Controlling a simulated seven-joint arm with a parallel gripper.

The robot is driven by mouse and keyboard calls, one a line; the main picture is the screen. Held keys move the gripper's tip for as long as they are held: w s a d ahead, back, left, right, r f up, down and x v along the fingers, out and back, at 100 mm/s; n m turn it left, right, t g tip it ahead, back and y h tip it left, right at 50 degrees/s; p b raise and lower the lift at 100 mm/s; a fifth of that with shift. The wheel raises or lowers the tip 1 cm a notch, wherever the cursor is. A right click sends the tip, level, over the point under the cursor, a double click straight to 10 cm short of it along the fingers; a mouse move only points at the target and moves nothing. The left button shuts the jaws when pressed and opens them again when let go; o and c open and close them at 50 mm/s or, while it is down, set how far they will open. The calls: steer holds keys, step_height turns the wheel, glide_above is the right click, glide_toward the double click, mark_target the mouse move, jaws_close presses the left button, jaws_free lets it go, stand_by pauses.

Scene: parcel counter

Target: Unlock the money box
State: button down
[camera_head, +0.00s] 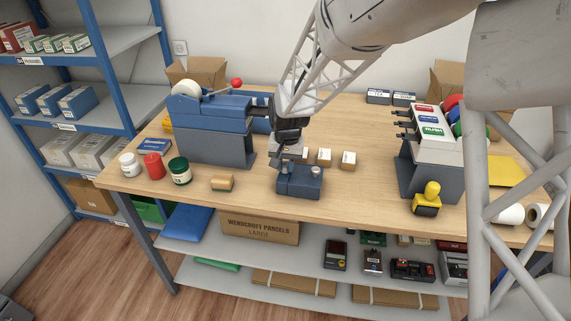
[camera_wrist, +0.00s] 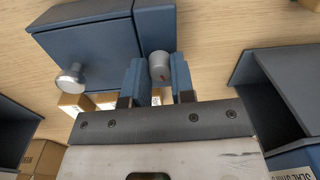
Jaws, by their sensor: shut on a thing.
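The money box (camera_head: 300,186) is a small dark blue-grey box near the front edge of the wooden counter. In the wrist view the money box (camera_wrist: 85,45) fills the upper left. A round silver knob (camera_wrist: 70,77) stands out from it. My gripper (camera_wrist: 158,75) is shut on this lock knob, one blue finger on each side. In the head view my gripper (camera_head: 286,162) comes down onto the money box from above and hides the lock knob.
A large blue machine (camera_head: 205,128) stands to the left, with jars (camera_head: 180,171) and a sponge-like block (camera_head: 222,182) before it. Small cartons (camera_head: 324,157) stand just behind the box. A grey stand with labelled tops (camera_head: 428,165) and a yellow stamp (camera_head: 427,200) are to the right.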

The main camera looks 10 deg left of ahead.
mark_target(287, 166)
steer(key=m, duration=0.3)
steer(key=shift+m, duration=0.3)
stand_by(0.4)
steer(key=c, duration=1)
jaws_free()
steer(key=shift+o, duration=0.2)
steer(key=shift+r, duration=0.15)
steer(key=shift+d+r, duration=0.15)
steer(key=shift+r, duration=3.6)
steer(key=shift+s, duration=0.1)
